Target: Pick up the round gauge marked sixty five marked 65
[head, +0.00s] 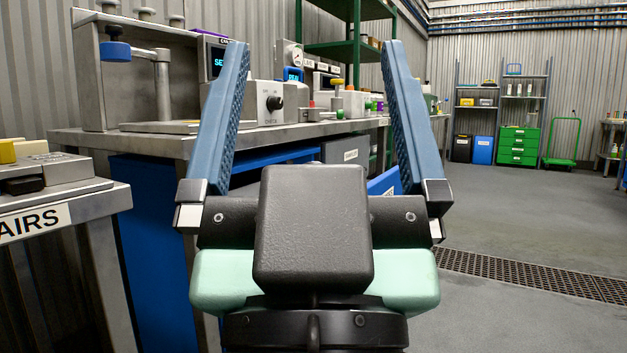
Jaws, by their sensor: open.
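My gripper (315,48) is in the middle of the head view, close to the camera. Its two blue ribbed fingers stand wide apart with nothing held between them. I cannot make out a round gauge marked 65. A small round white dial (297,57) shows on a device at the back of the steel workbench (160,143), between the fingers in the picture. It is too small to read. The gripper is apart from the bench and its devices. The fingers and gripper body hide parts of the bench.
A steel press frame (92,75) and a box with a black knob (265,103) stand on the bench. A side table (75,205) with a sign is at lower left. Grey floor (490,215) with a drain grate (530,274) is open at right. Green drawers (518,146) stand far back.

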